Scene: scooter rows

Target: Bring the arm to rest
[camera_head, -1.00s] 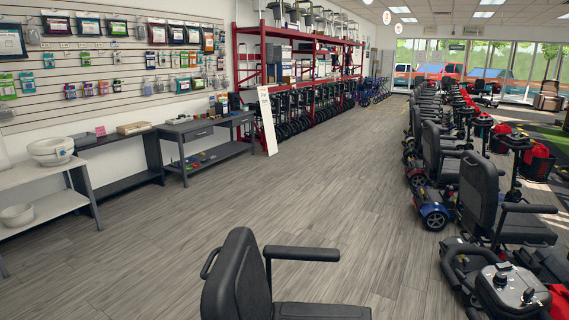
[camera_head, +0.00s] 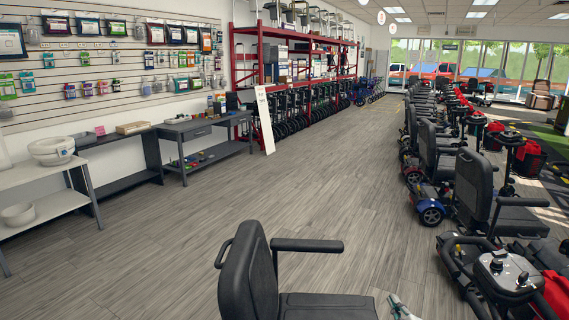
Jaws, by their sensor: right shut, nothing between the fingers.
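My right gripper (camera_head: 402,308) shows only in part at the bottom edge, as a small grey-white shape just right of the black seat in the foreground. It is shut and holds nothing. Most of it and its arm lie below the picture. My left gripper is not in view.
A black scooter seat (camera_head: 248,275) with an armrest stands close in front at the bottom centre. A row of scooters (camera_head: 485,200) runs along the right. A grey table (camera_head: 205,125) and red shelving (camera_head: 262,70) line the left. The wood floor (camera_head: 300,200) between them is clear.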

